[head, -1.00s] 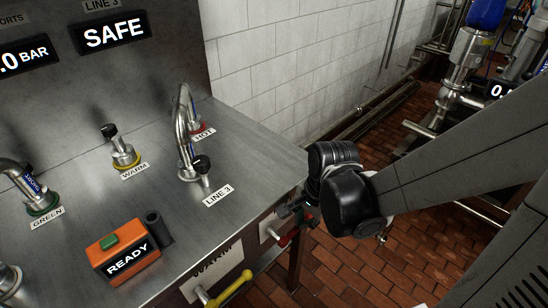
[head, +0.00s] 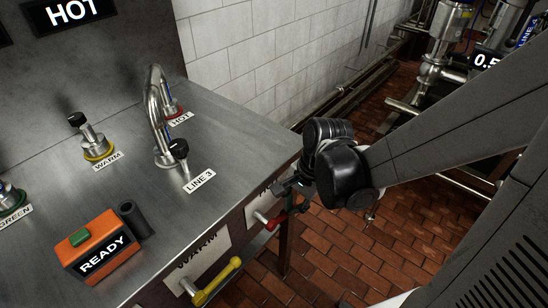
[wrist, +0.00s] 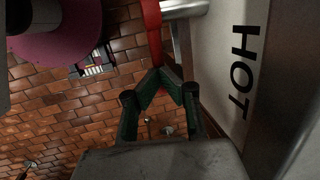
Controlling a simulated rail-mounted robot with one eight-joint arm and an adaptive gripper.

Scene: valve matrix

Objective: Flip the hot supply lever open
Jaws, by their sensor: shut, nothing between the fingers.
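My gripper (wrist: 160,72), with green fingers, is shut with nothing between the fingers. Its tips are at the lower end of the red bar; I cannot tell if they touch.
A white HOT label (wrist: 238,65) is on the panel beside the lever. A yellow lever (head: 218,280) sits by the WARM label (head: 204,258). An orange READY box (head: 98,246) stands on the steel counter (head: 230,150).

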